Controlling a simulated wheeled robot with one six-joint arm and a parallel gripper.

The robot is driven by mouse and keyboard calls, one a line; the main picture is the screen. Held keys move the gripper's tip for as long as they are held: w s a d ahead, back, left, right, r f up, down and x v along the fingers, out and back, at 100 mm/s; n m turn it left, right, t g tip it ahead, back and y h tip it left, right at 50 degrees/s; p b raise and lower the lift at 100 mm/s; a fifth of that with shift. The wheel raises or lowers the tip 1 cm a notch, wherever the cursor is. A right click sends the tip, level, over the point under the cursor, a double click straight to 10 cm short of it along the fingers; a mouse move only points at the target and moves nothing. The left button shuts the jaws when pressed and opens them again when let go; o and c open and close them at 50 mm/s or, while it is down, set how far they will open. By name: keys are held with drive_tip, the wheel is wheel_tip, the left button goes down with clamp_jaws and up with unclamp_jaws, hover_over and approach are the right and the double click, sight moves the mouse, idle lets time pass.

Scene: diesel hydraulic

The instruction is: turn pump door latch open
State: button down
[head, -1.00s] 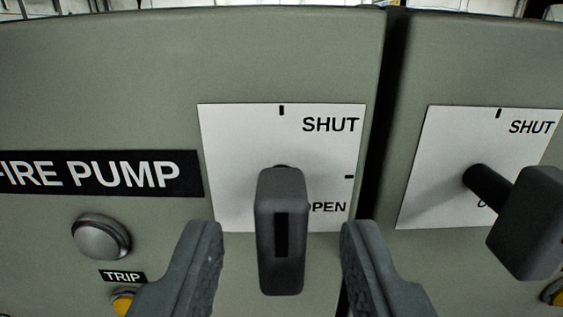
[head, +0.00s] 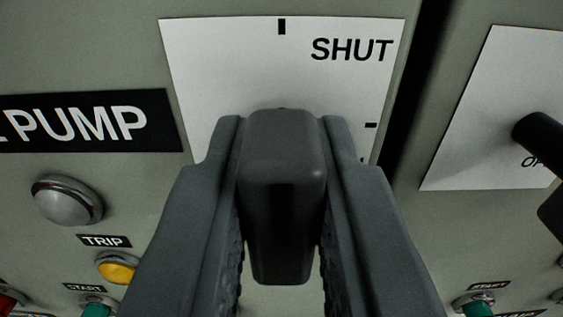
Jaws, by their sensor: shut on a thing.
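The dark grey latch handle (head: 281,200) stands out from a white plate (head: 235,70) on the grey-green door. The plate reads SHUT with a black tick at its top and has another tick at its right side; the OPEN word is hidden behind my gripper. The handle looks upright, in line with the top tick. My gripper (head: 282,150) has one finger on each side of the handle and is shut on it.
A FIRE PUMP label (head: 85,120), partly cut off, a silver round button (head: 67,200) and a yellow TRIP button (head: 118,267) lie to the left. A dark gap (head: 412,80) divides this door from a second plate (head: 490,110) with its own handle (head: 540,135) at right.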

drive_tip(key=shift+m, duration=0.3)
drive_tip(key=m, duration=0.4)
drive_tip(key=shift+d, duration=0.1)
drive_tip(key=m, duration=0.4)
drive_tip(key=shift+d+f+m, duration=0.1)
drive_tip(key=shift+m, duration=0.3)
drive_tip(key=m, duration=0.4)
drive_tip(key=shift+f, duration=0.1)
drive_tip(key=shift+f+m, duration=0.1)
drive_tip(key=shift+m, duration=2.1)
drive_tip(key=c, duration=1.4)
unclamp_jaws()
drive_tip(key=shift+o, duration=0.2)
